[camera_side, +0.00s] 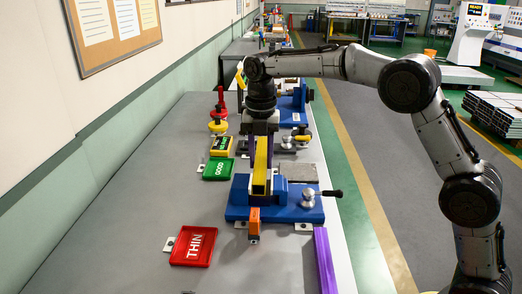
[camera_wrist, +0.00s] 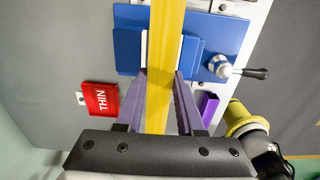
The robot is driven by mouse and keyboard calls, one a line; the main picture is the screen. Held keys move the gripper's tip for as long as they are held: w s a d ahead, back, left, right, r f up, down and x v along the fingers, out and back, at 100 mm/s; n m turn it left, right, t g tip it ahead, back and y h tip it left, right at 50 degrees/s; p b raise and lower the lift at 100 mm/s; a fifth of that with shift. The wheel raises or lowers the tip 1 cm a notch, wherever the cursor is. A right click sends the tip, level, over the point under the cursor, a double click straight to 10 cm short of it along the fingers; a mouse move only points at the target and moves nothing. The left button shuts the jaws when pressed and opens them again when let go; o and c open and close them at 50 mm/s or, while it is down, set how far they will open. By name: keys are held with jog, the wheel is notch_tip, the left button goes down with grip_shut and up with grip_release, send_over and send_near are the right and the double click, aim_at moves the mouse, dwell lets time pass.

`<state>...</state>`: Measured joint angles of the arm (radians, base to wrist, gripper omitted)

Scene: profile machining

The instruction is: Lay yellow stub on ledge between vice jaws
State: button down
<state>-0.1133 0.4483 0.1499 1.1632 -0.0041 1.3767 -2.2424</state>
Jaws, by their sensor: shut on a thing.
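The yellow stub (camera_side: 261,168) is a long bar held lengthwise in my gripper (camera_side: 262,148). In the wrist view the stub (camera_wrist: 163,40) runs between the two purple fingers of my gripper (camera_wrist: 160,76), which are shut on it. The blue vice (camera_side: 290,212) lies under the stub. In the wrist view the stub is lined up over the gap between the pale jaw faces of the vice (camera_wrist: 204,35). The stub hides the ledge, and I cannot tell whether it touches it.
A red THIN tray (camera_side: 193,246) lies left of the vice, with a green GOOD tray (camera_side: 217,169) and a yellow-black tray (camera_side: 221,146) farther back. An orange block (camera_side: 254,222) stands at the vice's front. A purple bar (camera_side: 325,262) lies at the bench's right edge. The left bench is clear.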

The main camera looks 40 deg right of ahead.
jog(key=shift+f, duration=1.95)
jog(key=shift+c, duration=2.2)
grip_release()
notch_tip(320, 180, up, 12)
jog(key=shift+r, duration=0.9)
jog(key=shift+r, duration=0.1)
